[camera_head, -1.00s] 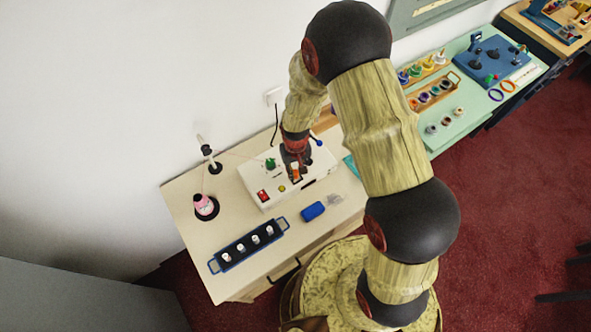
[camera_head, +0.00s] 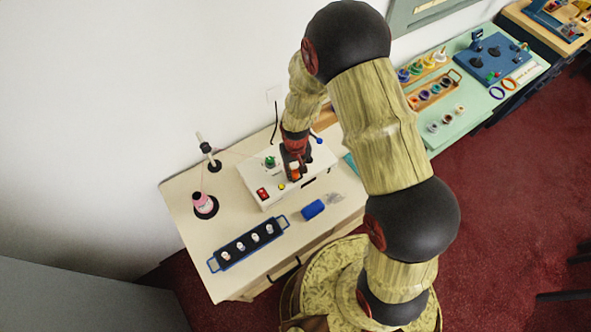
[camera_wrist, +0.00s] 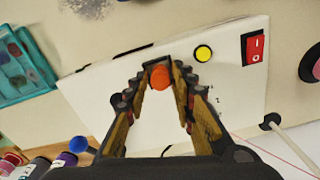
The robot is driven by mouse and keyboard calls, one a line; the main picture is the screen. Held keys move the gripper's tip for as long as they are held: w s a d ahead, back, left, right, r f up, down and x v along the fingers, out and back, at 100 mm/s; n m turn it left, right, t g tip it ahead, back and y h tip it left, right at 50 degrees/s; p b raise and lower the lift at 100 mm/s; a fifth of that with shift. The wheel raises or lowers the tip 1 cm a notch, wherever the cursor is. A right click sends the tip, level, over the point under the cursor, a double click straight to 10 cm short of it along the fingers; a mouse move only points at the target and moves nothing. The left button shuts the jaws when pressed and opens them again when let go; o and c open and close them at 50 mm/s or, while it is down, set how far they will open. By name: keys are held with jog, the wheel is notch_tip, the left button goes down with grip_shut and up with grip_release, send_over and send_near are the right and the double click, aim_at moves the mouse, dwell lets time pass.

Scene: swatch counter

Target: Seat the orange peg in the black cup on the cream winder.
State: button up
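The cream winder (camera_head: 270,179) is a pale box on the counter, and its top fills much of the wrist view (camera_wrist: 228,92). My gripper (camera_head: 294,168) is over the winder's top, pointing down. In the wrist view the orange peg (camera_wrist: 160,76) is between the fingertips of my gripper (camera_wrist: 164,76), which are closed in on both its sides. It also shows as an orange spot below the gripper in the head view (camera_head: 293,170). A dark shape borders the peg at the tips. I cannot tell how much of it is the black cup, or how deep the peg sits.
The winder carries a red switch (camera_wrist: 255,47), a yellow button (camera_wrist: 203,53) and a green part (camera_head: 270,161). A blue rack (camera_head: 246,247) with several white-topped pieces, a blue block (camera_head: 313,209) and a pink spool (camera_head: 203,203) stand nearby.

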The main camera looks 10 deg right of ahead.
jog(key=shift+o, duration=1.3)
notch_tip(320, 180, up, 12)
jog(key=shift+s, duration=0.1)
jog(key=s+d+r+t+b, duration=0.2)
jog(key=s+d+r+b, duration=0.2)
jog(key=s+b, duration=0.4)
jog(key=s+d+r+m+t+b, duration=0.1)
jog(key=s+d+r+t+b, duration=0.2)
jog(key=s+d+r+b, duration=0.2)
jog(key=s+r+b, duration=0.2)
jog(key=s+b, duration=0.2)
jog(key=b, duration=0.2)
jog(key=shift+s+d+r+m+t+b, duration=0.15)
jog(key=shift+d+r+m+t+b, duration=0.05)
jog(key=shift+d+m+t+b, duration=0.1)
dwell(0.5)
